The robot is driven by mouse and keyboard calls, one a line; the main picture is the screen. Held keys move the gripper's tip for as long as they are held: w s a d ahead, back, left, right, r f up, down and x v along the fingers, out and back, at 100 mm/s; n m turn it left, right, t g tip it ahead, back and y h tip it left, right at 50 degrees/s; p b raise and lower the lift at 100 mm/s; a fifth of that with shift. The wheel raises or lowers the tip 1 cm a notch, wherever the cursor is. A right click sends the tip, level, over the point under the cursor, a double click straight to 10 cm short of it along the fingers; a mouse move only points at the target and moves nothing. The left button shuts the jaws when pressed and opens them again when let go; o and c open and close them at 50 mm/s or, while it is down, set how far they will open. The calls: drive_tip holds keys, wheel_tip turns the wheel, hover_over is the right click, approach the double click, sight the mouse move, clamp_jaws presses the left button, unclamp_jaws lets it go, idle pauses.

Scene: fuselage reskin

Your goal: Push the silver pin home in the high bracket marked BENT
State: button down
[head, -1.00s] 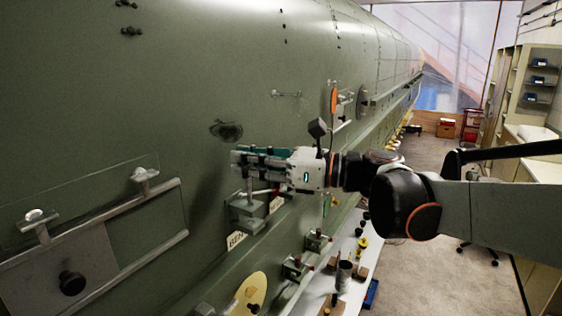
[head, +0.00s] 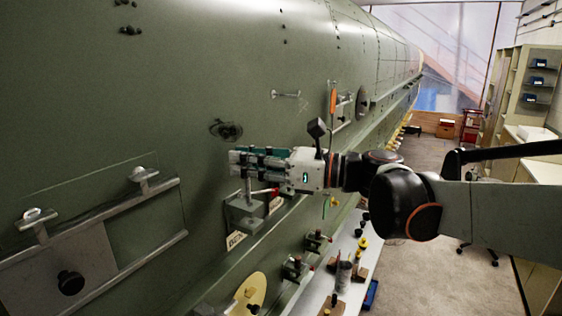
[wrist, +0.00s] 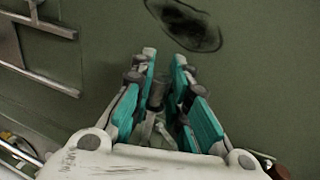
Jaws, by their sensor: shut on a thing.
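The high grey-green bracket (head: 245,212) stands out from the green fuselage side, with a partly hidden white label (head: 236,239) below it that seems to read BENT. A thin silver pin (head: 248,187) stands upright from the bracket up to my gripper (head: 238,160). My gripper is level, directly above the bracket, with its fingers shut on the pin's upper part. In the wrist view the grey pin head (wrist: 157,92) shows between the teal finger pads. How deep the pin sits in the bracket cannot be told.
A clear panel with clamps and rails (head: 143,178) is on the skin at the left. A dark smudge (head: 226,130) lies above my gripper. A bench with small parts (head: 345,280) runs below.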

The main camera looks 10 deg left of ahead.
sight(249, 203)
drive_tip(key=shift+f+b, duration=2.4)
drive_tip(key=shift+f, duration=0.85)
idle(0.7)
drive_tip(key=shift+r, duration=0.1)
drive_tip(key=shift+r+p, duration=2.1)
drive_tip(key=shift+r, duration=1.1)
